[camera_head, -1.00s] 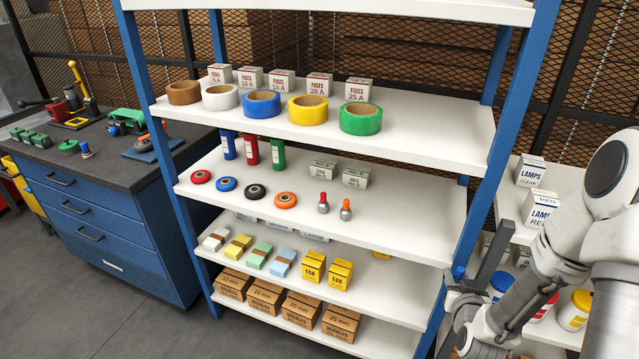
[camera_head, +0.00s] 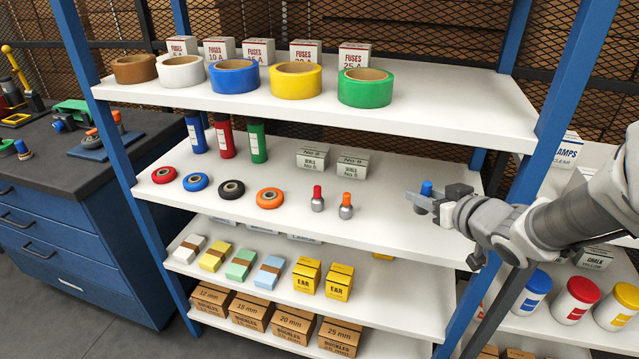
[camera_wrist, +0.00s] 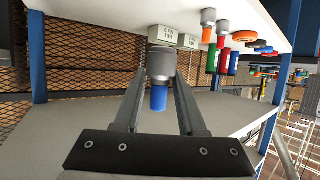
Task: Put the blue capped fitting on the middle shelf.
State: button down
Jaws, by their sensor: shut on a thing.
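The blue capped fitting (camera_head: 427,188) is held upright between the fingers of my gripper (camera_head: 424,199) at the right part of the middle shelf (camera_head: 380,230). In the wrist view, which is upside down, the fitting (camera_wrist: 159,97) shows its grey body and blue cap between the two fingers. I cannot tell whether its base touches the shelf. A red capped fitting (camera_head: 317,198) and an orange capped fitting (camera_head: 346,206) stand on the same shelf, to the left of my gripper.
Grey-green boxes (camera_head: 352,163) stand behind the fittings, and small coloured rolls (camera_head: 231,189) lie to the left. The upper shelf (camera_head: 440,106) with tape rolls is above. A blue post (camera_head: 545,150) rises at the right. Shelf space between the orange fitting and my gripper is clear.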

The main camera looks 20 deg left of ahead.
jog(key=w+a+f+b, duration=0.1)
jog(key=w+a+f, duration=0.1)
jog(key=a, duration=0.1)
jog(key=w+a+f+b, duration=0.3)
jog(key=w+a+f, duration=0.2)
jog(key=shift+w+a+b, duration=0.1)
jog(key=shift+a+b, duration=0.25)
jog(key=shift+b, duration=0.05)
jog(key=shift+f+b, duration=0.85)
jog(key=shift+f, duration=1.1)
jog(key=shift+f, duration=0.15)
jog(key=shift+c, duration=2.4)
grip_release()
